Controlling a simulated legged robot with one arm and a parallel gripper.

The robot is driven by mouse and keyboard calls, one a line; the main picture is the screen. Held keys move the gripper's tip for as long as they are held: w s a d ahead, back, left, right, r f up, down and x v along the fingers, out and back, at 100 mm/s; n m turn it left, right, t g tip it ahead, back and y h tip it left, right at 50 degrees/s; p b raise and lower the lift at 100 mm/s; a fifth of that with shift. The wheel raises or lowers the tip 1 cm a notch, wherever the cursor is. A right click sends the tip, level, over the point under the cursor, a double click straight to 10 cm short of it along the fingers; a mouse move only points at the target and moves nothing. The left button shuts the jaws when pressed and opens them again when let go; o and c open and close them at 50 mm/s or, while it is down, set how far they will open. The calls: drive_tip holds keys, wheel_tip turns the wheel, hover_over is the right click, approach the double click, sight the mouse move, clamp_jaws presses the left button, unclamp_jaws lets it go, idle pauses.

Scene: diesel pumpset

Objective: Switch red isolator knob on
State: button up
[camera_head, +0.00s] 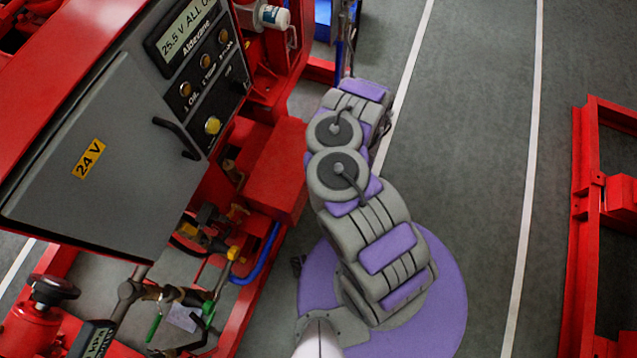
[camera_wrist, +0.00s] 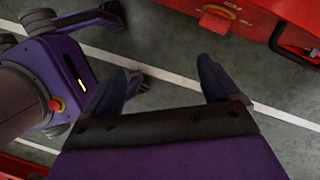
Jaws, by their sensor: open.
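No red isolator knob can be made out for certain in the head view.
A grey control cabinet (camera_head: 105,165) with a "24 V" label stands at left in the head view, with a black handle (camera_head: 178,138) and panel buttons. Red pumpset framing and pipes lie below it. Another red frame (camera_head: 590,230) stands at right. Open floor (camera_head: 470,150) lies between.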

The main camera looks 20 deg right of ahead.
drive_tip(key=w+d+m+t, duration=0.2)
drive_tip(key=w+m+t, duration=0.1)
drive_tip(key=w+m, duration=0.3)
drive_tip(key=b+x, duration=0.6)
drive_tip(key=x, duration=1)
drive_tip(key=shift+w+a+f+b, duration=0.15)
drive_tip(key=shift+w+f+b, duration=0.05)
drive_tip(key=shift+f+b, duration=0.15)
drive_tip(key=c, duration=1.1)
